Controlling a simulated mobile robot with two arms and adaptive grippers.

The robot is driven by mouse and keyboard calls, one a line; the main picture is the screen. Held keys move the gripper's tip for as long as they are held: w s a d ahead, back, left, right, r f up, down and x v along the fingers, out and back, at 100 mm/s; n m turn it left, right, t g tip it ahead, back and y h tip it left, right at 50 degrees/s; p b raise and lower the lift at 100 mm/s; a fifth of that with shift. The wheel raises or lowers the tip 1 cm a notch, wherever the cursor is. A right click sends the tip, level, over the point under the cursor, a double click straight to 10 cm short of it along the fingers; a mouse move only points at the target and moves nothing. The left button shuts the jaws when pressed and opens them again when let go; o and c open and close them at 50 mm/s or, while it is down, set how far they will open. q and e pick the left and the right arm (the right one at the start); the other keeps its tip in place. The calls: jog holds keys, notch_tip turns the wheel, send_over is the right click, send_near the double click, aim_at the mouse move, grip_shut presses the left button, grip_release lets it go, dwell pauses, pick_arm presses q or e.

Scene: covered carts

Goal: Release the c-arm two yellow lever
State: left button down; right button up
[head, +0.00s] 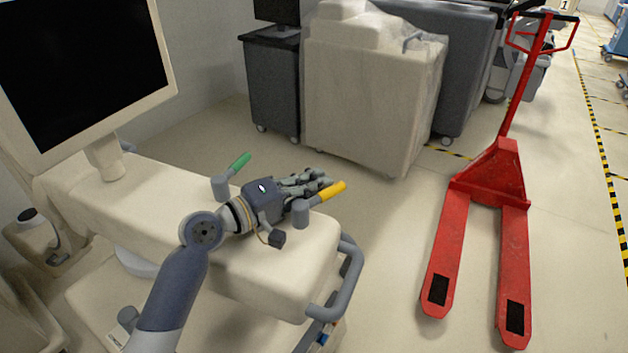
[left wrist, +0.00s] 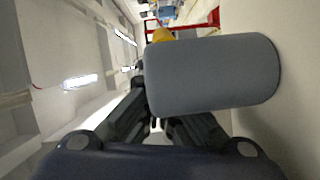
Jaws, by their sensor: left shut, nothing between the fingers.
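The yellow lever (head: 328,193) sticks out from a grey post (head: 300,213) on top of the cream c-arm unit (head: 150,200). A green lever (head: 239,161) on a similar grey post stands further left. My left gripper (head: 318,183) is shut and empty, just behind the yellow lever's post; I cannot tell whether it touches. In the left wrist view the grey post (left wrist: 215,75) fills the middle, with a bit of the yellow lever (left wrist: 163,36) at its upper left. The shut fingers (left wrist: 155,122) are partly hidden beside it. My right gripper is not in view.
A black monitor (head: 85,65) stands on the unit's left. A grey handle (head: 340,280) curves round its right end. A red pallet jack (head: 490,180) stands on the right. Covered carts (head: 370,100) stand behind, with open floor between.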

pick_arm(q)
jog(key=shift+s+d+f, duration=0.1)
jog(key=shift+s+d, duration=0.05)
jog(key=shift+s, duration=0.05)
jog(key=v, duration=1.1)
jog(key=shift+a, duration=0.3)
jog(key=shift+s+a, duration=0.2)
jog(key=shift+s, duration=0.1)
jog(key=shift+w+a, duration=0.1)
jog(key=shift+w, duration=0.15)
